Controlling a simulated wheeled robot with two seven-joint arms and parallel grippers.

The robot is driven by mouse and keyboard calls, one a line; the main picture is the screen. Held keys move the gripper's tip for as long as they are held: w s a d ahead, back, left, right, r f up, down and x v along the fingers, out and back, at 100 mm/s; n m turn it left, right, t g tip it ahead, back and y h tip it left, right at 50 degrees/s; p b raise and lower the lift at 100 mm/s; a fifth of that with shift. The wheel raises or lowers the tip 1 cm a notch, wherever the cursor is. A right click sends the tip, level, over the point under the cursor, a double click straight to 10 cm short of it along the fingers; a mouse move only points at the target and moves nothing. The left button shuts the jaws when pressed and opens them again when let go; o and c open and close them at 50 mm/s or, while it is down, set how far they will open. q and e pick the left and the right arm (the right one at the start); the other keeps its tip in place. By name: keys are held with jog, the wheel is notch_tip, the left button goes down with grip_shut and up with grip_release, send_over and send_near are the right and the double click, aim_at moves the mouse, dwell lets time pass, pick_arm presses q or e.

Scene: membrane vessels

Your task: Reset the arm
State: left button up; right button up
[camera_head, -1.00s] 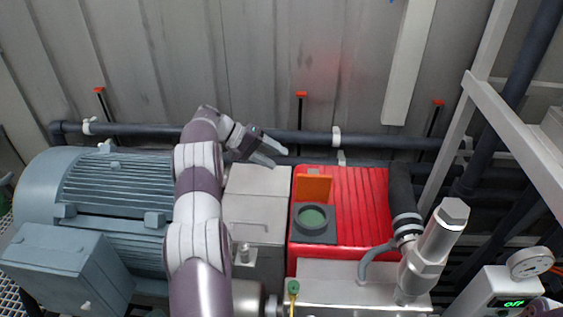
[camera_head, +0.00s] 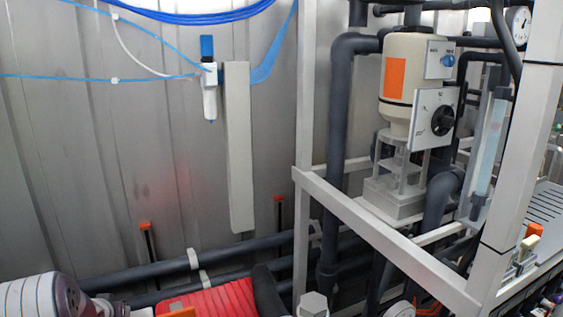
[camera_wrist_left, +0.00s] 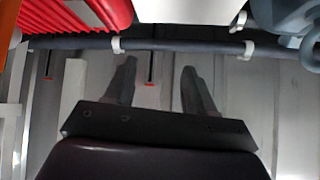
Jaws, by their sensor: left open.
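My left gripper (camera_wrist_left: 158,85) shows in the left wrist view with its two dark fingers spread apart and nothing between them. It points toward the grey corrugated wall and is clear of the dark horizontal pipe in that picture. In the head view only part of my left arm (camera_head: 40,298), white and purple, shows at the bottom left corner; its fingers do not show there. My right gripper is in neither view.
A red ribbed housing (camera_head: 212,299) sits at the bottom of the head view. Dark pipes (camera_head: 245,248) run along the wall. A white frame (camera_head: 385,240) with a cream pump unit (camera_head: 407,70) fills the right. The wrist view shows a blue-grey motor (camera_wrist_left: 285,18).

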pick_arm(q)
jog(key=s+d+r+m+g+h, duration=0.1)
jog(key=s+d+r+g, duration=0.1)
jog(key=s+d, duration=1.1)
jog(key=s+d+r+m+g+h, duration=0.1)
jog(key=s+d+g, duration=0.4)
jog(key=s+d, duration=0.8)
jog(key=s+r, duration=0.1)
jog(key=s, duration=0.2)
jog(key=shift+s+d+m+h, duration=0.2)
jog(key=shift+d+m+h, duration=0.1)
jog(key=shift+d, duration=0.05)
jog(key=shift+s, duration=0.1)
